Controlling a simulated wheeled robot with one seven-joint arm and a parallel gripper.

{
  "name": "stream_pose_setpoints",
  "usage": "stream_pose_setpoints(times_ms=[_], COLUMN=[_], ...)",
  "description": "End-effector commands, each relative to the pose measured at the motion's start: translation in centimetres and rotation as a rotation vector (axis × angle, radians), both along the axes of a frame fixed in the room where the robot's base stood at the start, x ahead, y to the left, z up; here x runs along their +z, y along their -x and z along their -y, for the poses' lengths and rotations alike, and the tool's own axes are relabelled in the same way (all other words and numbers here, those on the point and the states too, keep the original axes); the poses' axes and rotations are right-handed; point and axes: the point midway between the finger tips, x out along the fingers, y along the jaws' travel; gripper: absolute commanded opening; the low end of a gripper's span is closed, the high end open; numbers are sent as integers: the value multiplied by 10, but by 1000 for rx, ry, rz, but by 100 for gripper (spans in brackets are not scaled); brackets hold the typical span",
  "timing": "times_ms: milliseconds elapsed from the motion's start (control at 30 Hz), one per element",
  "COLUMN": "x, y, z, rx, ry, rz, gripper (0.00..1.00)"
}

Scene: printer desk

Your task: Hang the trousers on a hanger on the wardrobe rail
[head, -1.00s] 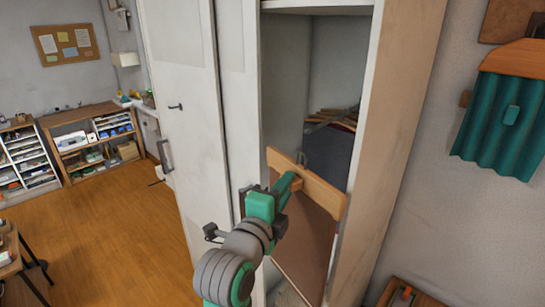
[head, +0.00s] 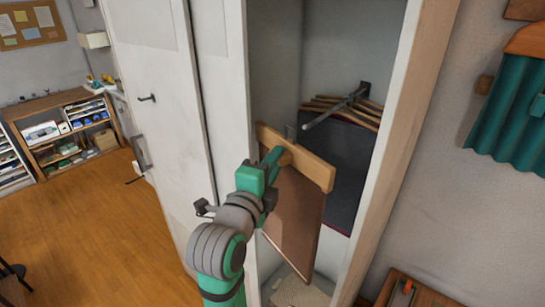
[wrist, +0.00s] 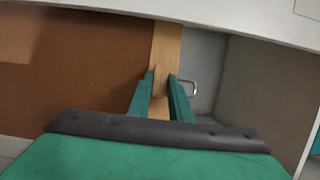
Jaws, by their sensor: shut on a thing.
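My gripper (head: 280,155) is shut on a wooden hanger (head: 312,171). Brown trousers (head: 293,218) hang down from the hanger like a flat panel. The hanger's small metal hook (head: 291,131) stands above the bar. The wrist view shows the fingers (wrist: 160,82) on both sides of the wooden bar (wrist: 165,45), with the brown trousers (wrist: 75,75) on the left and the hook (wrist: 190,88) on the right. The hook is apart from the rail.
Several wooden hangers (head: 370,112) with dark clothing (head: 335,165) are on the rail's far part. A teal garment (head: 515,115) hangs on the wall at right.

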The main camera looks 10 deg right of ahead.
Motion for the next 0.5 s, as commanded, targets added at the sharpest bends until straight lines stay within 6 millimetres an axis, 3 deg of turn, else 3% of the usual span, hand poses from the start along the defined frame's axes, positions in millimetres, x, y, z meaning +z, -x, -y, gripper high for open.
stream_pose_setpoints(times_ms=[500], x=[-2], y=[-15], z=[18], rx=[2], ry=[1], rz=[1], gripper=[0])
